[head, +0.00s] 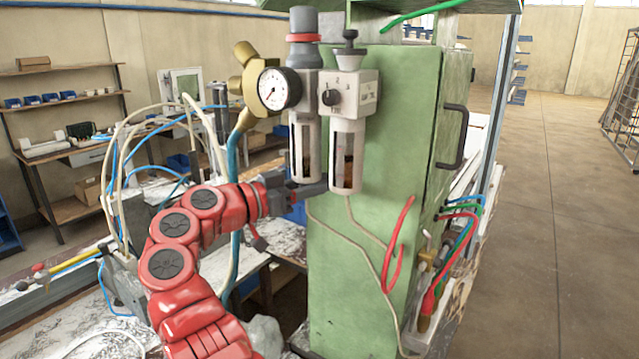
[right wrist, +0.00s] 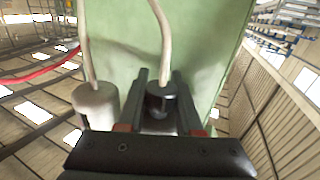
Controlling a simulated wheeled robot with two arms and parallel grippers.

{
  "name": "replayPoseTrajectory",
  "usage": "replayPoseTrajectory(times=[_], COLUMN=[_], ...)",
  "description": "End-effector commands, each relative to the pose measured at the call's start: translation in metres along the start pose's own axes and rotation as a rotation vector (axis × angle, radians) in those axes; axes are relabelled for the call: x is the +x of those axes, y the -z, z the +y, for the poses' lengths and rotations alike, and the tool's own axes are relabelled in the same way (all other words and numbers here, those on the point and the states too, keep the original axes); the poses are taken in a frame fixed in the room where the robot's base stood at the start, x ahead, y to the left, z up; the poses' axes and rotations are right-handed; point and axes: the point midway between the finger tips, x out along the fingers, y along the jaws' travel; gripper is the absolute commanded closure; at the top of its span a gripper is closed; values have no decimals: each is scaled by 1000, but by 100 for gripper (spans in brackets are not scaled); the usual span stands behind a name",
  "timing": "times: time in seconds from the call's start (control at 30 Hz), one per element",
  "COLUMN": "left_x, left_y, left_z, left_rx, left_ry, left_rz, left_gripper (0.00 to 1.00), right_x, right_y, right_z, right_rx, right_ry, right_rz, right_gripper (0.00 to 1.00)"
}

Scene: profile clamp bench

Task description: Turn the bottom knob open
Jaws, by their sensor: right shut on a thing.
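The bottom knob (right wrist: 158,98) is a small dark part under a filter bowl, with a pale tube running from it. It shows between the fingers of my right gripper (right wrist: 161,88) in the right wrist view. In the head view my right gripper (head: 308,190) is at the lower end of the left bowl (head: 304,145), where it hides the knob. It is shut on the knob. The right bowl (head: 347,155) stands close beside it; a second grey bowl end (right wrist: 96,103) shows left of the fingers in the wrist view. My left gripper is not in view.
The bowls hang on the green cabinet (head: 375,240). A pressure gauge (head: 278,89) and brass fitting (head: 252,75) sit above my gripper. A thin beige hose (head: 365,245) and red hose (head: 397,250) hang below. Free floor (head: 560,200) lies to the right.

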Motion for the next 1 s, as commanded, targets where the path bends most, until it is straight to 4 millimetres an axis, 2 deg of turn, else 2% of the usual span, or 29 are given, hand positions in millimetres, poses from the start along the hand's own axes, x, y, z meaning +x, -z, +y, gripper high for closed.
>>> replayPoseTrajectory(times=[0.47,0.5,0.63,1.0], left_x=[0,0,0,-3], left_y=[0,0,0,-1], left_z=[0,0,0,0], left_rx=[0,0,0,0], left_ry=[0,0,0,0], left_rz=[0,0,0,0], left_gripper=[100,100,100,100], right_x=[0,0,0,-4], right_y=[-2,-2,-2,-2], right_z=[0,0,0,0], right_rx=[-2,-2,-1,0], right_ry=[-10,-10,-9,-8], right_rz=[-5,-5,-4,-4], right_gripper=[100,59,36,36])
